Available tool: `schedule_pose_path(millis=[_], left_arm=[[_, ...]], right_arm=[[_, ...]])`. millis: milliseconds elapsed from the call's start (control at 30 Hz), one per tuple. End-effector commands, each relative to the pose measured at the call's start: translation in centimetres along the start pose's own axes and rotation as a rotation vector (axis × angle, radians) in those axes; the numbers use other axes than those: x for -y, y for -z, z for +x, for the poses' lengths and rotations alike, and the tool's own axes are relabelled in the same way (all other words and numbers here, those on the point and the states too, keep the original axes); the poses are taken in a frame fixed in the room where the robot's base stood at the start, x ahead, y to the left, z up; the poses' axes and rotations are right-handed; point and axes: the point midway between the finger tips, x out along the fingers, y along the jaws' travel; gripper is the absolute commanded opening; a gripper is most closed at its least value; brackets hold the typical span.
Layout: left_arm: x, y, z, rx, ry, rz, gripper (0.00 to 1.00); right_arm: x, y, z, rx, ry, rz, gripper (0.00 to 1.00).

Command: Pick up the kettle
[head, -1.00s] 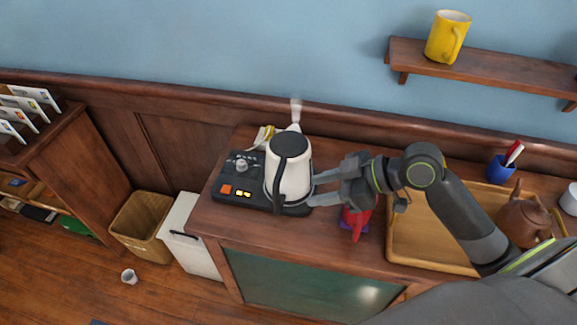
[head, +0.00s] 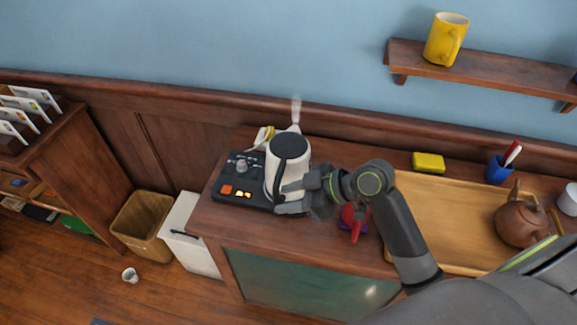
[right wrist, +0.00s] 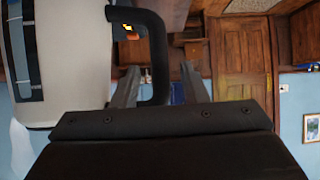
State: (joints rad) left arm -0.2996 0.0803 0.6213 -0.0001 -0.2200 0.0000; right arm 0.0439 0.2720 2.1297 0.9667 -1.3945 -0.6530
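The kettle (head: 289,158) is white with a black handle and stands on the black base with lit buttons, on the wooden counter. It also shows upside down at the left of the right wrist view (right wrist: 68,60). My right gripper (head: 287,198) is at the kettle's near right side. In the right wrist view its fingers (right wrist: 160,85) are apart. The black handle (right wrist: 158,50) lies between them, with one finger inside the handle loop and one outside. Gaps show beside the handle, so the gripper is not closed on it. My left gripper is not in view.
A red object (head: 354,218) stands just right of the gripper. A wooden tray (head: 440,215) with a brown teapot (head: 520,220) is further right, near a yellow sponge (head: 428,162) and a blue pen cup (head: 499,170). A wall shelf (head: 480,72) holds a yellow mug (head: 446,40).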

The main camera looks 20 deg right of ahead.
Motion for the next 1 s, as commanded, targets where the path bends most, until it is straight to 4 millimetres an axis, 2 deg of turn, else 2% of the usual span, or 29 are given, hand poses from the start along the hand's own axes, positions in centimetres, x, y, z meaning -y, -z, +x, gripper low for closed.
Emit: schedule_pose_path(millis=[300,633,900,933,1000], left_arm=[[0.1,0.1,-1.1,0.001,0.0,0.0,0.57],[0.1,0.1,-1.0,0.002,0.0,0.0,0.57],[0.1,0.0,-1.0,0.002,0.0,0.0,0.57],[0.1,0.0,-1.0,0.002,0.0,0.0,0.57],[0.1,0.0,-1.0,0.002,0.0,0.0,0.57]], right_arm=[[0.0,-0.4,3.7,-0.002,0.001,0.004,0.4],[0.0,-0.5,4.1,0.0,0.0,0.0,0.39],[0.0,-0.5,4.1,0.0,0.0,0.0,0.03],[0.0,-0.5,4.1,0.0,0.0,0.0,0.0],[0.0,-0.5,4.1,0.0,0.0,0.0,0.0]])
